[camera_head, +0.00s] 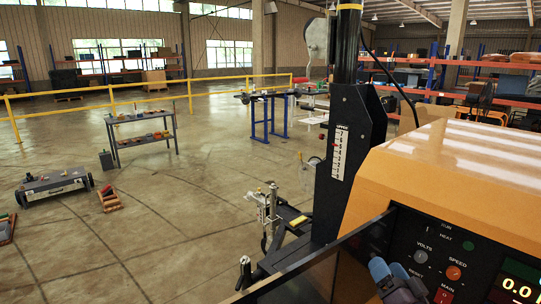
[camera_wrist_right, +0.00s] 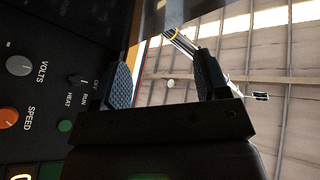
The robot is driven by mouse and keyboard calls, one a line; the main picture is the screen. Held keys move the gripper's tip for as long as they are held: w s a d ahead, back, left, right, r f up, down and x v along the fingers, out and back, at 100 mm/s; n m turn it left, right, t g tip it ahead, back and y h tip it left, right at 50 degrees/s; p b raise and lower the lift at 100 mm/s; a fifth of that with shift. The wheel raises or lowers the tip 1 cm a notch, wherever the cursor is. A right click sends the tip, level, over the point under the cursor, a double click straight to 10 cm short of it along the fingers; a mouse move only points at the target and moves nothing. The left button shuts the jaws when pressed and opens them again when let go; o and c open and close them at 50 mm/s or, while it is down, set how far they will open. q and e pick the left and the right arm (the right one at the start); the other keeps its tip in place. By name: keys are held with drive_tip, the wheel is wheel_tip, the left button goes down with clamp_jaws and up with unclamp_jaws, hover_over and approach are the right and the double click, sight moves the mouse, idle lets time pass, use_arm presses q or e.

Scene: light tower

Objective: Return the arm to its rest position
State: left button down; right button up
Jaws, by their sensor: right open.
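My right gripper (camera_head: 389,270) is at the bottom of the head view, in front of the black control panel (camera_head: 408,228) on the orange light tower housing (camera_head: 455,165). In the right wrist view the right gripper (camera_wrist_right: 164,80) has its two dark ridged fingers well apart, with nothing between them. The panel stands left of the fingers there, with a grey VOLTS knob (camera_wrist_right: 18,65), an orange SPEED knob (camera_wrist_right: 8,117) and a small switch (camera_wrist_right: 78,81) close to the left finger. My left gripper is not in view.
The black mast (camera_head: 347,130) rises beside the housing. Trailer parts, including a jack (camera_head: 268,210), stand low left of it. A grey shelf table (camera_head: 142,132), a blue stand (camera_head: 266,115) and a yellow railing (camera_head: 150,100) are farther off.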

drive_tip(key=s+d+f+n+g+h+b, duration=0.1)
drive_tip(key=s+f+n+g+h, duration=0.3)
drive_tip(key=s+f, duration=2.1)
drive_tip(key=n+g+b, duration=0.1)
drive_tip(key=g, duration=0.3)
drive_tip(key=shift+d+f+g+h, duration=0.15)
drive_tip(key=shift+f+g+h, duration=0.15)
drive_tip(key=shift+f+g, duration=0.1)
drive_tip(key=shift+s, duration=0.1)
